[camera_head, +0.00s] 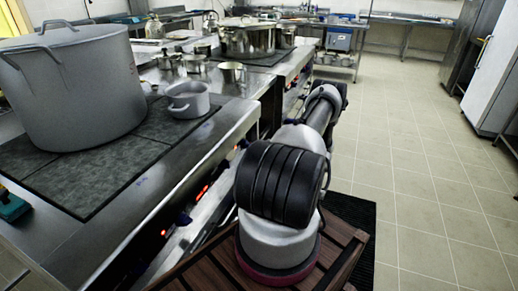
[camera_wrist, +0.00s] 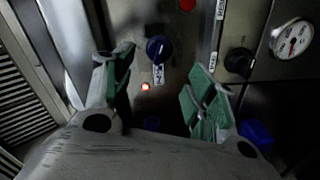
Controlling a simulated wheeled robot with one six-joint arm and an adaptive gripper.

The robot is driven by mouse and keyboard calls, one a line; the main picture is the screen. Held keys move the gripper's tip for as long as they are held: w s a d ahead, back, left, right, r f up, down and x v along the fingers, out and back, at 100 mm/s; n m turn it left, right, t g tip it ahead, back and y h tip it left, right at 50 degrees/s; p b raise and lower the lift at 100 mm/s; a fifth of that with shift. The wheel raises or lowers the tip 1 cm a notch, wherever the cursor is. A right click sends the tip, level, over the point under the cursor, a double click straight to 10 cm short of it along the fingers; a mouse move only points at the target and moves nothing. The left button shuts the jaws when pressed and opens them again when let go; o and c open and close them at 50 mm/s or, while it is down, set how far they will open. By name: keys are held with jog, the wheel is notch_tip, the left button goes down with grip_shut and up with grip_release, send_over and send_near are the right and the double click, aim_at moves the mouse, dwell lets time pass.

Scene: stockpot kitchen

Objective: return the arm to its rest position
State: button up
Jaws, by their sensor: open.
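My gripper (camera_wrist: 160,95) shows in the wrist view with its two green-padded fingers spread apart and nothing between them. It faces the stove's front panel (camera_wrist: 180,75), where a blue-black knob (camera_wrist: 160,48) and a lit red lamp (camera_wrist: 145,87) show between and beyond the fingers. I cannot tell the exact gap to the panel. In the head view my arm stretches forward along the right side of the stove, and the gripper itself is hidden there.
A large lidded stockpot (camera_head: 75,90) and a small pot (camera_head: 188,100) stand on the dark cooktop (camera_head: 110,165). Several pots, including a large one (camera_head: 247,38), stand farther back. The tiled floor (camera_head: 425,170) at right is clear. A white cabinet (camera_head: 494,75) stands at far right.

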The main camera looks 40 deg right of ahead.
jog(key=shift+v, duration=0.9)
